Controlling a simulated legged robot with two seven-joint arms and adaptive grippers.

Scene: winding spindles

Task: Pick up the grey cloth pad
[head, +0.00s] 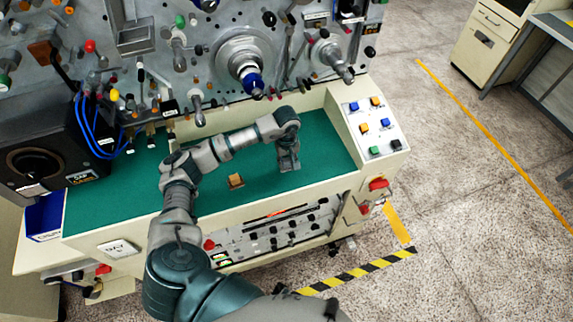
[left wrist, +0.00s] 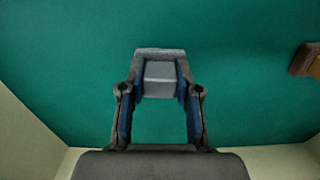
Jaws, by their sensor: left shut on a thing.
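The grey cloth pad (left wrist: 160,72) shows in the left wrist view as a small light-grey piece between the fingertips. My left gripper (left wrist: 160,90) is shut on it, with a finger along each side. In the head view my left gripper (head: 288,160) points down over the right part of the green work surface (head: 325,165). In that view the pad is hard to tell apart from the grey fingers. I cannot tell whether the pad still touches the surface. My right gripper is not in view.
A small orange-brown block (head: 236,181) lies on the green surface left of my gripper. A button panel (head: 372,125) stands at the right end. The machine wall with spindles (head: 243,62) rises behind. A black box with a dial (head: 40,158) stands at the left.

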